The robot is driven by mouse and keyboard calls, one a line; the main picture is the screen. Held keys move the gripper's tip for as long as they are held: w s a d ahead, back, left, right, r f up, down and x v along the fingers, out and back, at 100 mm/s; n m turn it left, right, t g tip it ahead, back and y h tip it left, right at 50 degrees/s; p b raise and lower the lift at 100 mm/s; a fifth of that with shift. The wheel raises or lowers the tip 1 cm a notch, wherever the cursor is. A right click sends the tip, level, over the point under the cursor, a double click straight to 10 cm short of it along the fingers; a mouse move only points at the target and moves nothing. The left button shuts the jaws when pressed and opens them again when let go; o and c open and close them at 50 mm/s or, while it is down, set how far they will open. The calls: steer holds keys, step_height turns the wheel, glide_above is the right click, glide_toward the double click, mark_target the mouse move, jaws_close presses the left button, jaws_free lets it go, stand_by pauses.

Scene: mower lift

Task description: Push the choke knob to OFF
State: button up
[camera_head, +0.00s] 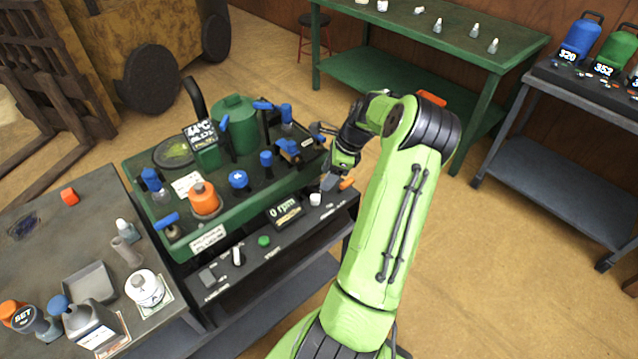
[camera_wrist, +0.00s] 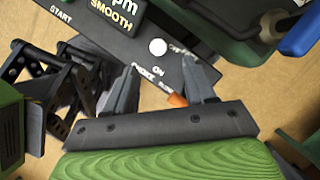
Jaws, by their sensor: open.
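The choke knob (camera_head: 315,199) is a small round white knob on the black front panel (camera_head: 262,262), near its right end. In the wrist view the white knob (camera_wrist: 158,47) sits beside lettering that appears to read CHOKE and ON. My gripper (camera_head: 330,182) is above the right end of the panel, close to the knob. In the wrist view my gripper (camera_wrist: 160,66) has its two fingers apart with nothing held between them. The knob shows just beyond the fingertips, apart from them. How far the knob stands out cannot be told.
The panel also holds an rpm display (camera_head: 285,211), a green button (camera_head: 264,241) and a black-and-white lever (camera_head: 238,256). A small orange piece (camera_head: 346,183) shows beside my gripper. The green machine (camera_head: 235,120) stands behind the panel.

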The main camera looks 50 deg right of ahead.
steer(key=p+v, duration=0.1)
steer(key=v, duration=0.6)
steer(key=shift+w, duration=0.1)
